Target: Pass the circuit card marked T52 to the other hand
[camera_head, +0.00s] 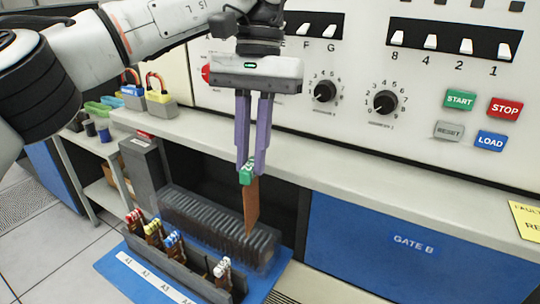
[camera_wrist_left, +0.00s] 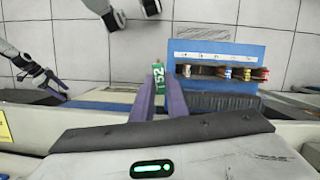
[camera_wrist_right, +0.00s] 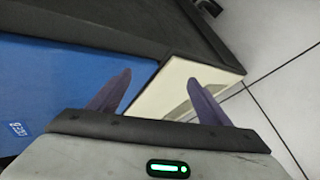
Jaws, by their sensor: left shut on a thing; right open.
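My left gripper (camera_head: 252,168) is shut on the T52 circuit card (camera_head: 250,205). The card hangs below the fingers, a brown board with a green tab at its top, above the right part of the dark slotted rack. In the left wrist view the green tab (camera_wrist_left: 157,75) shows the marking T52 between the fingertips (camera_wrist_left: 159,82). My right gripper is outside the head view. In the left wrist view it shows at the left (camera_wrist_left: 52,83), apart from the card. In the right wrist view its fingers (camera_wrist_right: 160,82) are open with nothing between them.
The slotted rack (camera_head: 180,208) stands on a blue mat (camera_head: 125,272) beside a row of cards with coloured tops (camera_head: 172,240). A light counter ledge (camera_head: 330,175) and a panel with knobs and buttons lie behind. A blue panel marked GATE B (camera_head: 415,243) is at the right.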

